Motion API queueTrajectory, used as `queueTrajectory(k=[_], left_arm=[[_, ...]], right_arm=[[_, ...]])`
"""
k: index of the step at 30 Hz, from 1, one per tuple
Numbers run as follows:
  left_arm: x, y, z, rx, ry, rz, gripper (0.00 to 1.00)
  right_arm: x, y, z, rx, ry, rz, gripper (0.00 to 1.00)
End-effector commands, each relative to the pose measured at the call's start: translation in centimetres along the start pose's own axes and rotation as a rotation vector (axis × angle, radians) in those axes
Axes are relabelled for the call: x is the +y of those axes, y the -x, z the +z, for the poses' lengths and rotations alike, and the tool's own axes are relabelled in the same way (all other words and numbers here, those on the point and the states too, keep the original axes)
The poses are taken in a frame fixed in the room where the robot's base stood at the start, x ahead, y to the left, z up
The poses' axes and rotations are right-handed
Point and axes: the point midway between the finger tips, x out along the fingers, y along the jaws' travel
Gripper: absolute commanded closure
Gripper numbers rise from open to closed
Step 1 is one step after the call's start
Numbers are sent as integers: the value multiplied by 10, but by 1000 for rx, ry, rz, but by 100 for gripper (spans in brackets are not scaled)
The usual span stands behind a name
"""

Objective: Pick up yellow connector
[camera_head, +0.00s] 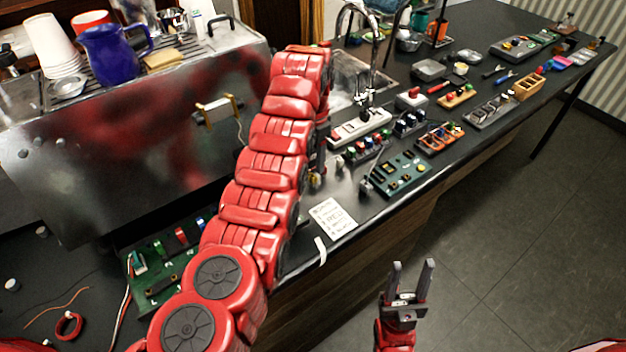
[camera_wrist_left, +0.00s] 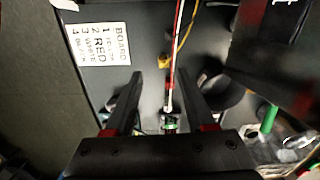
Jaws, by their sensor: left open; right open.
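In the left wrist view a small yellow connector (camera_wrist_left: 163,62) lies on the dark worktop with a thin yellow cable (camera_wrist_left: 188,48) beside it. My left gripper (camera_wrist_left: 161,74) is open there, its two fingers pointing toward the connector's area with nothing gripped. A red-and-white wire runs between the fingers in that view. In the head view my red left arm covers much of the middle and hides most of its gripper; I cannot make out the connector clearly there. My right gripper (camera_head: 412,265) is open and empty at the lower right, in front of the counter.
A white card (camera_head: 333,218) with a numbered list headed BOARD lies on the counter. A green circuit board (camera_head: 150,290) is at the lower left. The metal brewer (camera_head: 140,150) stands behind. Several small parts trays and boards fill the right counter, including a dark green board (camera_head: 402,174).

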Motion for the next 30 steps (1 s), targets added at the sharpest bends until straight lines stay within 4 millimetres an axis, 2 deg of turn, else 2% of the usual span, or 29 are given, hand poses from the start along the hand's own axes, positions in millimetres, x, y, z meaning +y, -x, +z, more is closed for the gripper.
queueTrajectory(k=[7, 9, 15, 19, 28, 30], left_arm=[[0, -13, 0, -5, 0, 3, 45], [-1, -21, -1, -7, 0, 4, 45], [-5, -37, -4, -4, 1, 3, 45], [-4, -55, -4, -5, 0, 3, 45], [-5, -61, -5, 0, 0, 0, 45], [-5, -60, -4, -1, 0, 0, 58]], right_arm=[[0, -9, -2, 0, 0, 0, 50], [1, -17, -3, 0, 0, 0, 50], [1, -23, -4, 0, 0, 0, 50], [1, -28, -5, 0, 0, 0, 50], [1, -27, -4, 0, 0, 0, 50], [1, -27, -4, 0, 0, 0, 50]])
